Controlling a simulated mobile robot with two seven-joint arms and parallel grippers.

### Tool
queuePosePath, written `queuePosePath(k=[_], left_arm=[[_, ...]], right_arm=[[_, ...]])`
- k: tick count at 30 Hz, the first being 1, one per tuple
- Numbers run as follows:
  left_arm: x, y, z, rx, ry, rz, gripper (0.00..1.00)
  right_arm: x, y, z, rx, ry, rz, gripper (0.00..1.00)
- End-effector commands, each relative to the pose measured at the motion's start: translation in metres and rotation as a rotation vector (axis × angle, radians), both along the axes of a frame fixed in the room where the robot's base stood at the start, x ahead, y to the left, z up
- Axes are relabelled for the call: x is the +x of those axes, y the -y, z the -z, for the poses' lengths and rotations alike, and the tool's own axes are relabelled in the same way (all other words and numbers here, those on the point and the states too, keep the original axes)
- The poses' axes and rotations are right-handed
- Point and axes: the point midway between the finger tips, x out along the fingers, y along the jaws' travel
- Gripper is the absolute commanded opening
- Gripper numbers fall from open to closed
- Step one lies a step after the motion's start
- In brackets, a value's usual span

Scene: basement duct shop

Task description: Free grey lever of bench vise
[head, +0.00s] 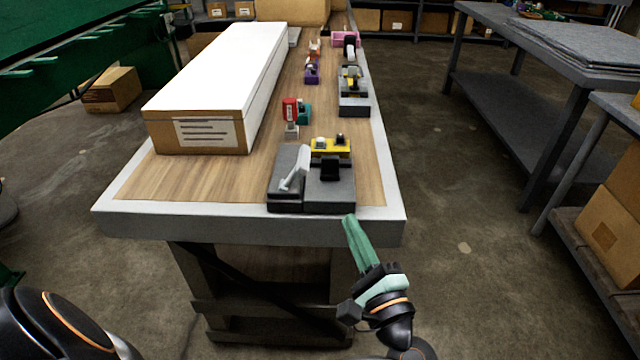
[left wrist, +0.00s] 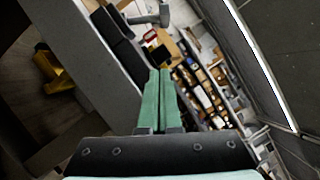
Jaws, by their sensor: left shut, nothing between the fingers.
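A dark grey vise-like block (head: 330,192) sits at the near edge of the bench, with a yellow part (head: 330,147) behind it. A light grey lever (head: 296,170) stands tilted on its left half, its thick end up and to the right. In the left wrist view a grey hammer-shaped piece, seemingly this lever (left wrist: 152,18), shows at the top beside dark blocks (left wrist: 122,48). My left gripper (head: 349,219) has green fingers, shut and empty, just in front of the bench's near edge and right of the lever, apart from it. My right gripper is not in view.
A long white-topped box (head: 222,75) fills the bench's left side. A red and teal clamp-like device (head: 291,112), a grey and yellow one (head: 353,90) and several others stand farther back. The bench's pale rim (head: 150,225) is clear. A dark table (head: 500,60) stands right across an open floor.

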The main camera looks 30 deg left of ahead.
Motion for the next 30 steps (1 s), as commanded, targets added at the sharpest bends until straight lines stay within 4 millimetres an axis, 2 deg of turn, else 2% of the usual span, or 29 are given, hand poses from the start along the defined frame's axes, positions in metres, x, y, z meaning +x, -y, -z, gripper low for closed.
queuePosePath(k=[5, 17, 24, 30], left_arm=[[0.010, -0.014, -0.004, 0.003, 0.003, -0.003, 0.00], [0.061, -0.078, -0.021, 0.003, 0.004, -0.003, 0.00], [0.043, -0.097, -0.036, 0.001, 0.003, -0.001, 0.00], [0.037, -0.103, -0.039, 0.000, 0.000, -0.001, 0.00]], right_arm=[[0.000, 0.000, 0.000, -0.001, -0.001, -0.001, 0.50], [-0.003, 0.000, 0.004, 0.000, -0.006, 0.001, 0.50], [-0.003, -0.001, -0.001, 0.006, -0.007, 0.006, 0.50], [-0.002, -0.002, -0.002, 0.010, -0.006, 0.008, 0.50]])
